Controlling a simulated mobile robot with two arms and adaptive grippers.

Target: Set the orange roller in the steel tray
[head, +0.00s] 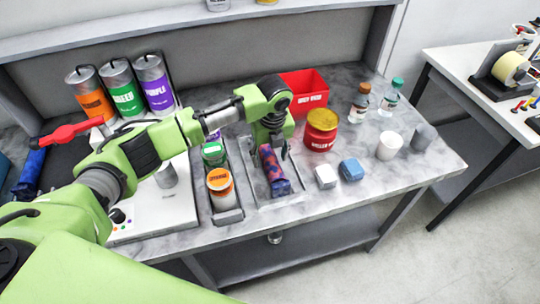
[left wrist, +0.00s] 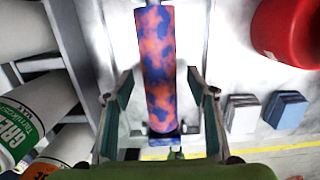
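A roller (head: 273,170) mottled in orange-red and blue-purple lies lengthwise in the shallow steel tray (head: 290,199) on the bench. The roller also shows in the middle of the left wrist view (left wrist: 158,60). My left gripper (head: 272,146) is right above the roller's far part in the head view. In the left wrist view its fingers (left wrist: 160,100) stand apart on both sides of the roller, with a gap on each side. It is open and holds nothing. My right gripper is in neither view.
Left of the tray stand cans with green (head: 213,153) and orange (head: 220,181) lids in a holder. A red tub (head: 321,130), a white block (head: 325,177) and a blue block (head: 351,169) stand to its right. A red bin (head: 307,100) is behind.

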